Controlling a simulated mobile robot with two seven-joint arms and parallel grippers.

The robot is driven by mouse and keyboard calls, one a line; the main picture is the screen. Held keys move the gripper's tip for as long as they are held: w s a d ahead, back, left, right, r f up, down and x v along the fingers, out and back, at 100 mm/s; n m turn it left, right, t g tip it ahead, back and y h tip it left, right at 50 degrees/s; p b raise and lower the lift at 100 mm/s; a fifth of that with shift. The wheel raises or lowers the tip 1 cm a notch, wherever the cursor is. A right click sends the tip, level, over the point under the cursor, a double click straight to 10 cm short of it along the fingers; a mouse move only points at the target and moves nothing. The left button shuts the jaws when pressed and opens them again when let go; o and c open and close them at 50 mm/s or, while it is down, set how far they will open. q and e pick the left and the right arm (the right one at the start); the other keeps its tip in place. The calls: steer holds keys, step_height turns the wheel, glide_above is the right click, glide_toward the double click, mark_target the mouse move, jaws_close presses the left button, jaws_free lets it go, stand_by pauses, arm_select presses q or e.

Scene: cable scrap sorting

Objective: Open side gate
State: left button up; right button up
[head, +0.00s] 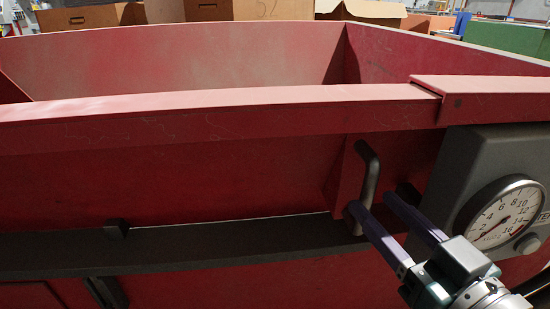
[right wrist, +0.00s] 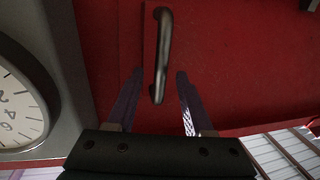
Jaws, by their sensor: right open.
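The red side gate (head: 220,175) fills the front of a large red bin and stands closed in the head view. A dark bar handle (head: 370,175) sticks out of its right part; it also shows in the right wrist view (right wrist: 163,45). My right gripper (head: 380,200) is open at the handle's lower end. In the right wrist view my two fingers (right wrist: 157,78) point at the gate, with the handle's lower end between them. I cannot tell whether either finger touches it. My left gripper is not in view.
A grey box with a round dial gauge (head: 503,214) is mounted just right of the handle, close to my right gripper. A dark rail (head: 220,248) runs along the gate's lower part. Cardboard boxes (head: 270,10) stand behind the bin.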

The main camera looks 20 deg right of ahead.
mark_target(347, 216)
steer(key=w+b, duration=0.1)
steer(key=w, duration=0.4)
steer(key=shift+w+f+b, duration=0.1)
steer(key=shift+w+b, duration=0.25)
steer(key=shift+w, duration=0.05)
steer(key=shift+w+d, duration=0.1)
steer(key=shift+w, duration=0.25)
jaws_close()
stand_by(0.7)
